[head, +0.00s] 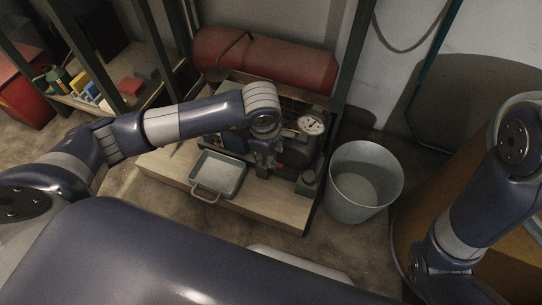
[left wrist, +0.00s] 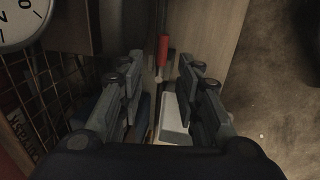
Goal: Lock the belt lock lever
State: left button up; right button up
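A lever with a red grip (left wrist: 163,50) shows in the left wrist view, just beyond the gap between my fingertips. I take it for the belt lock lever; its lock state cannot be told. In the head view a small red spot (head: 279,166) shows beside my gripper on the machine (head: 305,150). My left gripper (left wrist: 158,82) is open, with its two fingers apart and nothing seen held. In the head view it (head: 264,165) points down over the machine and hides part of it. My right arm shows at the right, but its gripper is out of view.
A round dial (head: 311,124) sits on the machine, close to my left wrist. A metal tray (head: 218,174) lies on the wooden platform (head: 266,208) left of the gripper. A metal bucket (head: 364,181) stands to the right. A red tank (head: 262,58) is behind.

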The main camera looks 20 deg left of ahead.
pick_arm(q)
jog(key=shift+s+r, duration=0.2)
jog(key=shift+r, duration=0.7)
jog(key=shift+s+r, duration=0.2)
jog(key=shift+r, duration=0.7)
